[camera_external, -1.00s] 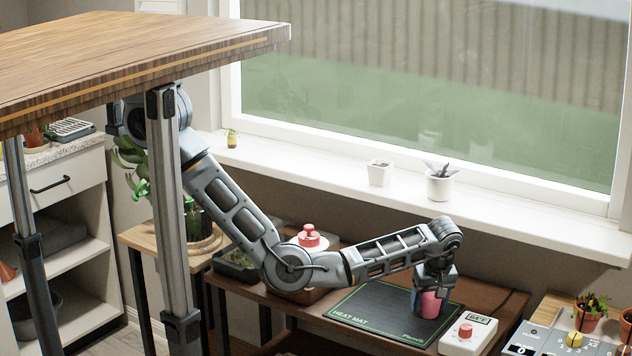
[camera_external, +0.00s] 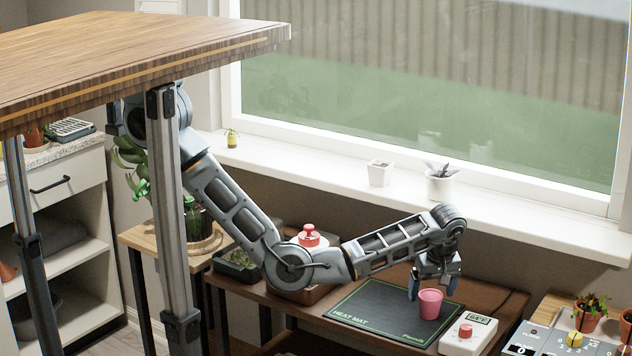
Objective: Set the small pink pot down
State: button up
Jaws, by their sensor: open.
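The small pink pot (camera_external: 430,304) stands upright on the black heat mat (camera_external: 376,310), near the mat's right end. My gripper (camera_external: 433,290) is open, with its fingers apart at the pot's left and right sides, behind and a little above it. The near side and rim of the pot show clearly. I cannot tell whether a finger still touches the pot.
A white controller box (camera_external: 468,334) with a red button and a display stands right of the mat. A red-knobbed lid (camera_external: 309,238) and a seedling tray (camera_external: 238,262) are at the left. White pots (camera_external: 379,173) stand on the windowsill. The mat's middle is clear.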

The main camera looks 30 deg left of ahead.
aim_at(434, 303)
jog(key=v, duration=0.8)
dwell(0.4)
jog(key=w+a+f+m+t+h+p, duration=0.3)
jog(key=w+a+f+m+t+h, duration=0.2)
jog(key=w+a+m+t, duration=0.6)
jog(key=s+a+r+m+t+h+p, duration=0.1)
jog(key=s+a+r+m+h, duration=0.2)
jog(key=s, duration=0.7)
jog(key=s+a+r+m+h+p, duration=0.1)
jog(key=s+a+m+h, duration=0.4)
jog(key=s, duration=0.5)
jog(key=s+a+r+n+y+b, duration=0.1)
jog(key=s+a+n+y, duration=0.4)
jog(key=a, duration=0.8)
jog(key=s+a+r+n+y+b, duration=0.1)
jog(key=s+a+n+y+b, duration=0.3)
jog(key=s+a, duration=0.7)
jog(key=a+n+y, duration=0.1)
jog(key=a, duration=0.2)
jog(key=shift+s+a+r+t+y, duration=0.25)
jog(key=shift+a+r+t+y, duration=0.05)
jog(key=shift+t, duration=0.1)
